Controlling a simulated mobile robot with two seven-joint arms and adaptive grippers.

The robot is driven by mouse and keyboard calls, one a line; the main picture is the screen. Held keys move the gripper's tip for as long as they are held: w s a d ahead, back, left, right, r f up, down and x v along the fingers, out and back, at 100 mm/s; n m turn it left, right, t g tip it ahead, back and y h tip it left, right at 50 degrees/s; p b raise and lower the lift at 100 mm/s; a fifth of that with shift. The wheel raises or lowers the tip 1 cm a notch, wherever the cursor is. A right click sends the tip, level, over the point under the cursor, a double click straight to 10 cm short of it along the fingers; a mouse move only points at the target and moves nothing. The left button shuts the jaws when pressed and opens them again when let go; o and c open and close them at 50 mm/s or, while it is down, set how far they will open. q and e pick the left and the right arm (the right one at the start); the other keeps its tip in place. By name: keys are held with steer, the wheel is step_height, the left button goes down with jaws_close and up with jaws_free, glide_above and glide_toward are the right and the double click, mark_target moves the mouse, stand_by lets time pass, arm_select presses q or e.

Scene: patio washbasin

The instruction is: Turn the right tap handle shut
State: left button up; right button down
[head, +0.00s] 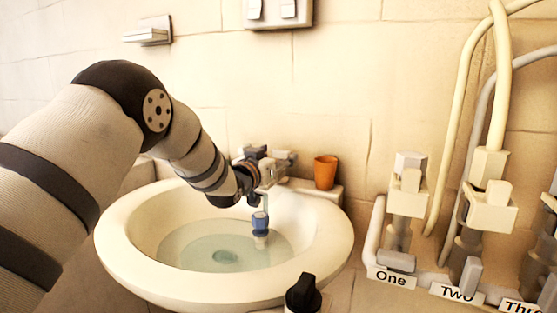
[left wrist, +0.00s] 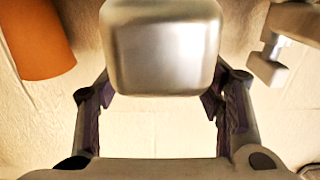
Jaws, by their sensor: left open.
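The tap stands at the back rim of the washbasin (head: 118,243), largely covered by my left arm and gripper. A grey tap part (head: 284,158) shows just beyond the gripper. My left gripper (head: 263,176) is open at the tap. In the left wrist view, a shiny metal block (left wrist: 160,48), seemingly the right tap handle, lies between and just ahead of the open fingers (left wrist: 160,96). I cannot tell whether they touch it. A blue piece with a pale end (head: 260,222) shows below the gripper, over the water (head: 200,248). My right gripper is not in view.
An orange cup (head: 325,172) stands right of the tap and shows close by in the left wrist view (left wrist: 35,40). Another metal fitting (left wrist: 290,25) is at the upper right there. A black knob (head: 303,292) is in front. Labelled holders with hoses (head: 408,185) stand at right.

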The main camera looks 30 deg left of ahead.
arm_select(q)
steer(key=shift+w, duration=0.4)
steer(key=c, duration=1.1)
steer(key=shift+a, duration=0.1)
steer(key=shift+c, duration=0.2)
